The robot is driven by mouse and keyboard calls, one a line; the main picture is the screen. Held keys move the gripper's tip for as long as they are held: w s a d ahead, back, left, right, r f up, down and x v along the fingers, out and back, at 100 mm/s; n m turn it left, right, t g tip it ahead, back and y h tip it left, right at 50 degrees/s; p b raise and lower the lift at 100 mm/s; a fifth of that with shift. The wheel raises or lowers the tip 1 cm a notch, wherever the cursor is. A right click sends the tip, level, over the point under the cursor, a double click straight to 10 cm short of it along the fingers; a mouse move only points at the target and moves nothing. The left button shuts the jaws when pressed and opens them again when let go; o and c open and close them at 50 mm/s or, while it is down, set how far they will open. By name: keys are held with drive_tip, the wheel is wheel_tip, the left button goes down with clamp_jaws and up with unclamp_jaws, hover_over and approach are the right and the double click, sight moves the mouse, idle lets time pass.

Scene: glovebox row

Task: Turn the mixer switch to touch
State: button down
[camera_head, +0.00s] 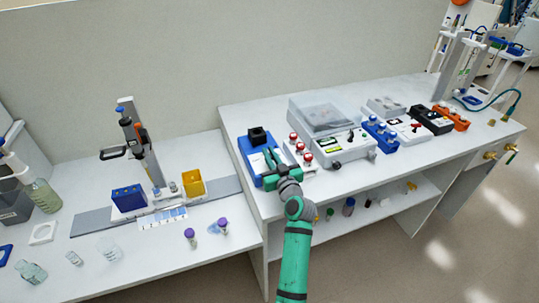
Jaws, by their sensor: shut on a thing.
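The mixer is a low blue box with a black cup on top (257,138) and a pale front panel. It stands at the left end of the raised bench. My green gripper (270,158) is at the front right of the mixer, reaching over its pale panel. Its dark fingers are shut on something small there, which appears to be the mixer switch. The switch itself is hidden behind the fingers and wrist, so its setting cannot be read.
Beyond is a white device with a clear lid (325,115), then several small boxes. The lower bench at left holds a pipette stand (140,140), a blue rack (129,198) and a yellow box (193,184).

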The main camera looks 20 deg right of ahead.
drive_tip(key=shift+f, duration=0.1)
drive_tip(key=c, duration=1.8)
unclamp_jaws()
drive_tip(key=shift+c, duration=0.2)
drive_tip(key=s, duration=1)
drive_tip(key=shift+s+d, duration=0.15)
drive_tip(key=shift+s, duration=0.25)
drive_tip(key=shift+d, duration=0.1)
